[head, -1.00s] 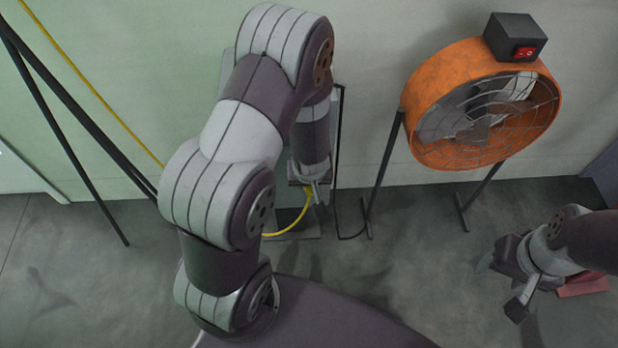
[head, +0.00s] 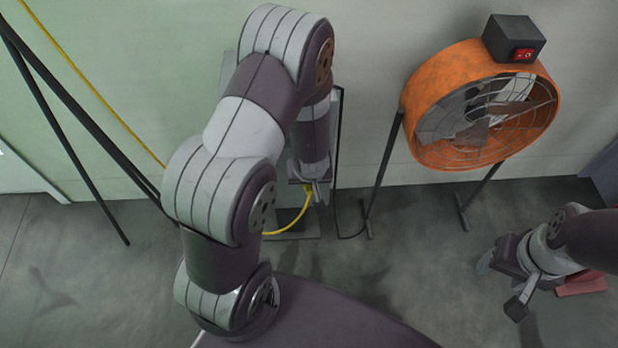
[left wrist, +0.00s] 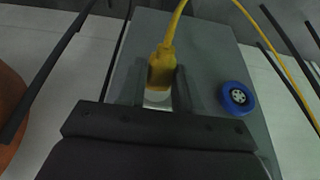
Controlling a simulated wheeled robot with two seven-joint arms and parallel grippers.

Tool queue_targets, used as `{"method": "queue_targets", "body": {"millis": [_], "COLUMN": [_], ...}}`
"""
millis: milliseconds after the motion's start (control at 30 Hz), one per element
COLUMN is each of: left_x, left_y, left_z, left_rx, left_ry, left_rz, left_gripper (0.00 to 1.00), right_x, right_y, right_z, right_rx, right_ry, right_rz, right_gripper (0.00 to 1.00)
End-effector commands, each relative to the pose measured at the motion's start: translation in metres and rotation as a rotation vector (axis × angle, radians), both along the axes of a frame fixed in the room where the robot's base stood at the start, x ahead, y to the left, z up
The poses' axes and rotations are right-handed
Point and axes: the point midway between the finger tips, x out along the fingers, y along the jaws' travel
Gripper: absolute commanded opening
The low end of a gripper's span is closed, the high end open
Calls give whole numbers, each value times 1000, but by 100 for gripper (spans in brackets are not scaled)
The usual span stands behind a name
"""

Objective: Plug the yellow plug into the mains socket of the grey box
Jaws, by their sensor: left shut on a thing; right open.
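My left gripper (left wrist: 161,90) is shut on the yellow plug (left wrist: 162,66), whose cable rises from its back; a pale end shows below the yellow body. The grey box (left wrist: 212,55) fills the middle of the left wrist view. The blue round mains socket (left wrist: 238,98) is on its face, to the right of the plug and apart from it, with its dark centre uncovered. In the head view my left arm hides most of the box, and a bit of yellow shows at the left gripper (head: 317,192). My right gripper (head: 502,285) is open and empty at the right.
An orange fan (head: 432,85) on dark legs, with a switch box (head: 514,38) on top, stands right of the box. A dark stand (head: 75,150) is at the left. A yellow cable (head: 85,75) runs along the wall. Grey floor lies open between.

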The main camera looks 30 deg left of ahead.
Motion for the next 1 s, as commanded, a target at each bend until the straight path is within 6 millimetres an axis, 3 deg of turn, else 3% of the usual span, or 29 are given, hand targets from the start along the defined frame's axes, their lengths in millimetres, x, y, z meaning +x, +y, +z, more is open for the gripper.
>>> {"method": "queue_targets", "body": {"millis": [600, 633, 700, 1000], "left_x": [13, 14, 13, 13], "left_y": [8, 8, 8, 8], "left_z": [1, 0, 0, 3], "left_rx": [0, 0, 0, 0], "left_ry": [0, 0, -1, 0], "left_rz": [1, 1, 1, 1], "left_gripper": [3, 41, 63, 64], "right_x": [0, 0, 0, 0], "right_y": [0, 0, 0, 0], "right_z": [10, 10, 9, 11], "right_rx": [0, 0, 0, 0], "right_ry": [0, 0, 0, 0], "right_rz": [0, 0, 0, 0], "right_gripper": [60, 60, 60, 60]}}
